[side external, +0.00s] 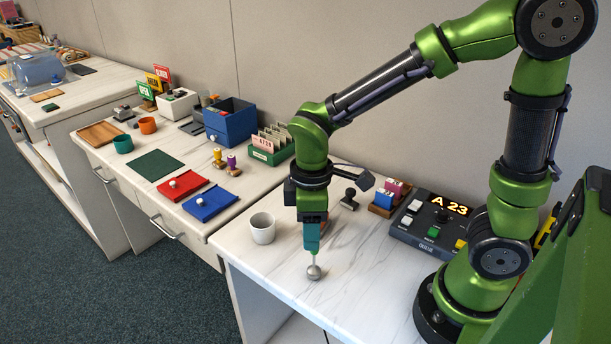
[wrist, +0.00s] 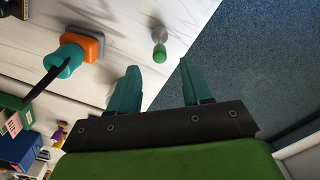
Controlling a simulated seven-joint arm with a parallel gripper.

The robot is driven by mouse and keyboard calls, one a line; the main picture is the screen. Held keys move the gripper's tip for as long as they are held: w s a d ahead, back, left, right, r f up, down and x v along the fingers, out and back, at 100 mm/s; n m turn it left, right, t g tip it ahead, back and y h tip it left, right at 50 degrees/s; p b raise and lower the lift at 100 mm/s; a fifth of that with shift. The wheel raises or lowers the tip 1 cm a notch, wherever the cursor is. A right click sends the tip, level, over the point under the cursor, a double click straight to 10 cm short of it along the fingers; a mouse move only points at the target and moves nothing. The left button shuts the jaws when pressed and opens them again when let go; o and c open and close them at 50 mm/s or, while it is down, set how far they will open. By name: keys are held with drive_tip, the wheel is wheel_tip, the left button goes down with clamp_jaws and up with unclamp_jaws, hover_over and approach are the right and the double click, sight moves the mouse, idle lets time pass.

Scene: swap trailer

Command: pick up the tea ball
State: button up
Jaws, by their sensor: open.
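The tea ball (side external: 314,272) is a small silver ball with a thin stem, on the white marbled counter near its front edge. In the wrist view a small grey piece with a green end (wrist: 160,50) lies ahead of the fingertips, between their lines; it looks like the tea ball seen from above. My gripper (side external: 312,250) points down directly over the ball, its teal fingers close to the stem. In the wrist view my gripper (wrist: 159,70) is open with a wide gap and nothing held. Whether a finger touches the stem is not clear.
A white cup (side external: 262,228) stands left of my gripper. An orange and teal item (wrist: 80,45) lies to the side in the wrist view. A queue console (side external: 435,228) and a dark-handled stamp (side external: 349,199) stand behind. The counter's front edge is close to the ball.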

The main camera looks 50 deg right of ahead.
sight(314, 252)
drive_tip(key=f, duration=0.7)
drive_tip(key=shift+s+d+f, duration=0.1)
drive_tip(key=shift+s+d, duration=0.1)
drive_tip(key=shift+s, duration=0.1)
drive_tip(key=shift+c, duration=0.3)
clamp_jaws()
